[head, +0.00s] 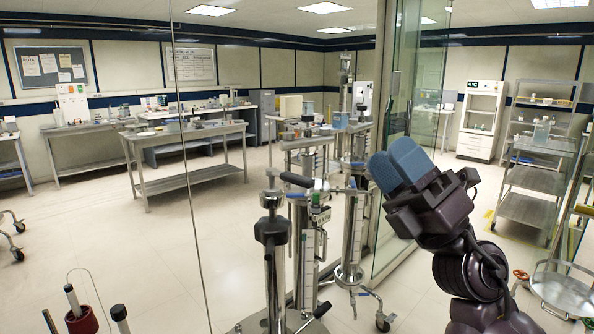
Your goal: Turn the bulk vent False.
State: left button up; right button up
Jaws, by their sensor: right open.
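My right gripper (395,165) is raised at centre right, its blue-grey finger pads pointing up and to the left. It is open, and I see nothing held in it. Several steel packed columns (308,262) with clear scaled tubes stand left of it. A black-handled valve lever (297,180) sits on top of the nearer columns, apart from the gripper. No label for the bulk vent can be read, so I cannot tell which fitting it is. The gripper covers part of the view behind it. My left gripper is out of view.
A glass partition (410,110) with an open edge stands behind the gripper. A steel bench (190,135) is at left, and steel shelving (530,190) at right. A dark red pot (82,321) is at lower left. The floor at left is mostly clear.

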jog(key=s+a+r+n+g+h, duration=0.1)
jog(key=a+r+n+g+h, duration=0.1)
jog(key=a+n+g, duration=0.45)
jog(key=n+t+h, duration=0.2)
jog(key=t+h, duration=0.3)
jog(key=h, duration=0.3)
send_near(313, 182)
jog(key=x, duration=0.3)
jog(key=shift+g, duration=0.25)
jog(key=p+x, duration=0.1)
jog(key=x, duration=0.7)
jog(key=shift+r+p, duration=0.1)
jog(key=shift+p, duration=0.25)
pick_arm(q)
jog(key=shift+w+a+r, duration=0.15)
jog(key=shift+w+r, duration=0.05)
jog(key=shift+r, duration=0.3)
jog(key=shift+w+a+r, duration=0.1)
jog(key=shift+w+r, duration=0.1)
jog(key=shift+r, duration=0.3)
pick_arm(e)
jog(key=shift+x, duration=0.9)
jog(key=shift+c, duration=0.5)
grip_shut()
